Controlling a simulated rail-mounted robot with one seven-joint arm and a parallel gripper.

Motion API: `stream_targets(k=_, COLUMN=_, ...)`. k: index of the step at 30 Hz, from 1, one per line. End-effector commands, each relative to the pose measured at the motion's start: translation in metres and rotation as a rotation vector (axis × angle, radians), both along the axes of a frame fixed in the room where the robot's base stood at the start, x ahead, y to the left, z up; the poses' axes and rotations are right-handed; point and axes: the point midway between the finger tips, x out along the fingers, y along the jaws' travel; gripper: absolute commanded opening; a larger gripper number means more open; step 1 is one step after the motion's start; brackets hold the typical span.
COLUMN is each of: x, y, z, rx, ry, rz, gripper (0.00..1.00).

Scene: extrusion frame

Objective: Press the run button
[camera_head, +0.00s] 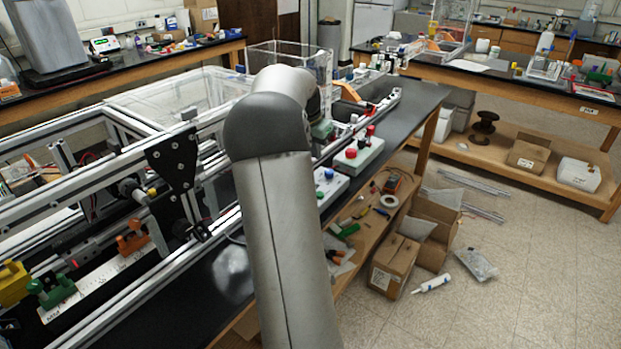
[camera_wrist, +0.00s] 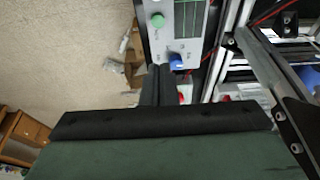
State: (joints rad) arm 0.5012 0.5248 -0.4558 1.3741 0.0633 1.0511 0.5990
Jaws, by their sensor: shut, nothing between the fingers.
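In the wrist view, a light grey control panel (camera_wrist: 178,38) carries a round green button (camera_wrist: 157,20) and a blue knob (camera_wrist: 176,62). Its small labels are too blurred to read, so I cannot tell by text which is the run button. My gripper (camera_wrist: 159,70) is shut and empty. Its dark fingertips appear at the panel's near edge, left of the blue knob and below the green button; I cannot tell whether they touch. In the head view, my arm hides most of the gripper and the space beneath it.
In the head view, boxes with a blue button (camera_head: 329,173) and a red button (camera_head: 351,152) sit on the black bench. The aluminium extrusion frame (camera_head: 120,163) stands left of my arm. Cardboard boxes (camera_head: 394,262) sit below the bench. Floor at right is largely clear.

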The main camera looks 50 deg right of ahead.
Motion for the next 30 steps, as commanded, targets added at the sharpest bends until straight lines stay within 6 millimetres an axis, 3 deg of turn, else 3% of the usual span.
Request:
stream_targets(k=9, x=0.0, y=0.0, z=-0.002, rx=0.001, ry=0.001, rz=0.002, gripper=0.0)
stream_targets(k=14, x=0.001, y=-0.004, z=-0.015, rx=0.003, ry=0.002, rz=0.002, gripper=0.0)
stream_targets(k=30, x=0.001, y=-0.027, z=-0.115, rx=0.004, ry=0.003, rz=0.001, gripper=0.0)
